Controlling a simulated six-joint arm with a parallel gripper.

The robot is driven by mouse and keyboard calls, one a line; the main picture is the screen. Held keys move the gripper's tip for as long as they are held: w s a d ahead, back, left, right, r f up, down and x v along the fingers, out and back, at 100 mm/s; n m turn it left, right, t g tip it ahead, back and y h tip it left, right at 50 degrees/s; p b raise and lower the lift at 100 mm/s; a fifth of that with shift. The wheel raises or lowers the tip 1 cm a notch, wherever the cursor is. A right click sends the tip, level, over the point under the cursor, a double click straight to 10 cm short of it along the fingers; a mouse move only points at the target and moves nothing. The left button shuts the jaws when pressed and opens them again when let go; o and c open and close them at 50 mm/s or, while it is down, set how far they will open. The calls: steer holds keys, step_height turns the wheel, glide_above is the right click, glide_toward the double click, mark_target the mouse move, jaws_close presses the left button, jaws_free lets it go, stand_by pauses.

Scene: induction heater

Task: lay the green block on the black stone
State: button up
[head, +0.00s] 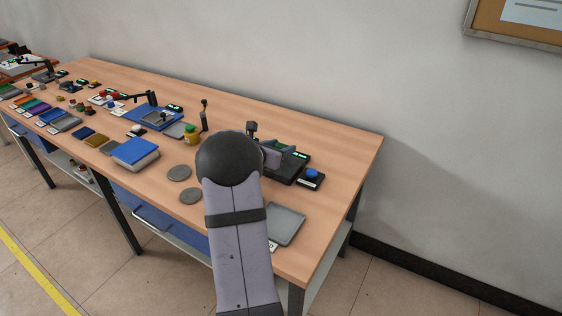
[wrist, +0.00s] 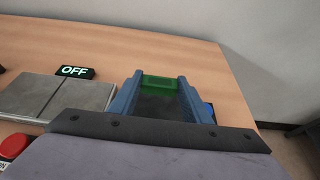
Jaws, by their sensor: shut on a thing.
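My gripper (wrist: 160,88) is shut on the green block (wrist: 160,83), which sits between the tips of its two blue fingers in the wrist view. A dark surface (wrist: 158,105) shows between the fingers, on the near side of the block. In the head view, my gripper (head: 284,152) is over the black slab (head: 284,176) near the right end of the table, and a bit of green shows at the fingers. I take this slab for the black stone. Part of it is hidden by my gripper and arm. I cannot tell whether the block touches it.
A blue button (head: 312,174) on a black base stands right of the slab. A grey tray (head: 286,224) lies nearer. Two grey discs (head: 180,172), a blue book-like block (head: 136,153) and a yellow-green jar (head: 191,133) stand to the left. The wrist view shows an OFF sign (wrist: 75,72).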

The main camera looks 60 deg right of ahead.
steer(key=shift+f, duration=2.5)
steer(key=shift+f, duration=0.25)
steer(key=o, duration=1.2)
steer(key=shift+r, duration=0.2)
steer(key=b+v, duration=0.1)
steer(key=v, duration=1.1)
steer(key=shift+a+b, duration=0.1)
steer(key=shift+b, duration=0.2)
